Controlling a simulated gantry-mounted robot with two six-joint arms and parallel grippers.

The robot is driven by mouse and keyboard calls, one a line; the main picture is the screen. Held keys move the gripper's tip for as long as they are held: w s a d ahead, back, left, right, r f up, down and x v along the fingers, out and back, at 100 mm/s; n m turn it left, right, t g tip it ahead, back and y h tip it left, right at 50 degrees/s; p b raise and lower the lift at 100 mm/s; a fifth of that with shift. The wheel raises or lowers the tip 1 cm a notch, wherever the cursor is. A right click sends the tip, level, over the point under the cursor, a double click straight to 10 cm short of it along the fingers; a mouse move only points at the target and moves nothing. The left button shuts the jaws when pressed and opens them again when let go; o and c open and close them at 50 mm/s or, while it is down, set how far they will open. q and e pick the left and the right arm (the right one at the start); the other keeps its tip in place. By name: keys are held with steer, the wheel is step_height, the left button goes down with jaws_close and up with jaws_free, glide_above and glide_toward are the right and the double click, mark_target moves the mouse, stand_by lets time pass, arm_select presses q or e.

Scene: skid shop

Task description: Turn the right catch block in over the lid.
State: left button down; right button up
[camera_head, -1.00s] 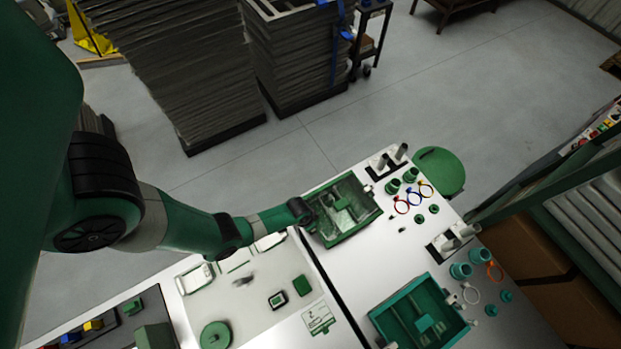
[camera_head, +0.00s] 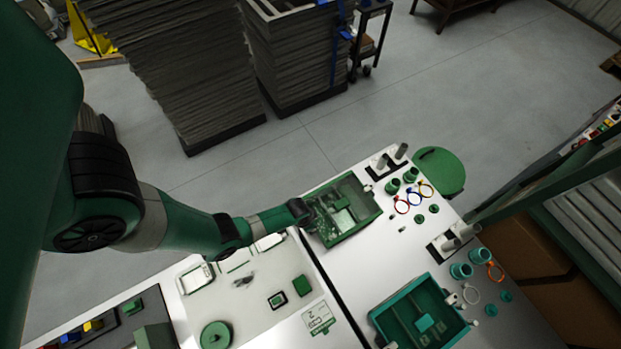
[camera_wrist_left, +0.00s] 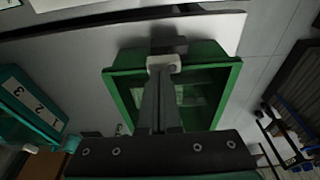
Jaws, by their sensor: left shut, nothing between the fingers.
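The green box (camera_head: 358,228) with a clear, reflective lid stands on the white bench in the head view. It also shows in the wrist view (camera_wrist_left: 218,66). My left gripper (camera_wrist_left: 165,72) is shut and empty, reaching over the box's edge. A small white catch block (camera_wrist_left: 172,62) is at its fingertips; I cannot tell whether they touch. In the head view the gripper's wrist hides that edge. Another small white block (camera_head: 368,188) sits at the box's right edge. My right gripper is in neither view.
A teal open box (camera_head: 385,314) stands at the front right. Coloured rings (camera_head: 414,198), green cylinders and a grey two-post fixture (camera_head: 388,161) lie to the right. A pale mat (camera_head: 245,312) with parts and a numbered card (camera_head: 319,316) is at the lower left.

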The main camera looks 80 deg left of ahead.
arm_select(q)
steer(key=shift+s+d+p, duration=0.25)
steer(key=shift+s+d, duration=0.1)
steer(key=shift+s, duration=0.2)
steer(key=shift+s+d+p, duration=0.25)
steer(key=shift+s+d, duration=0.1)
steer(key=shift+s, duration=0.2)
steer(key=shift+f, duration=0.1)
steer(key=shift+f+b, duration=0.7)
steer(key=shift+b, duration=0.1)
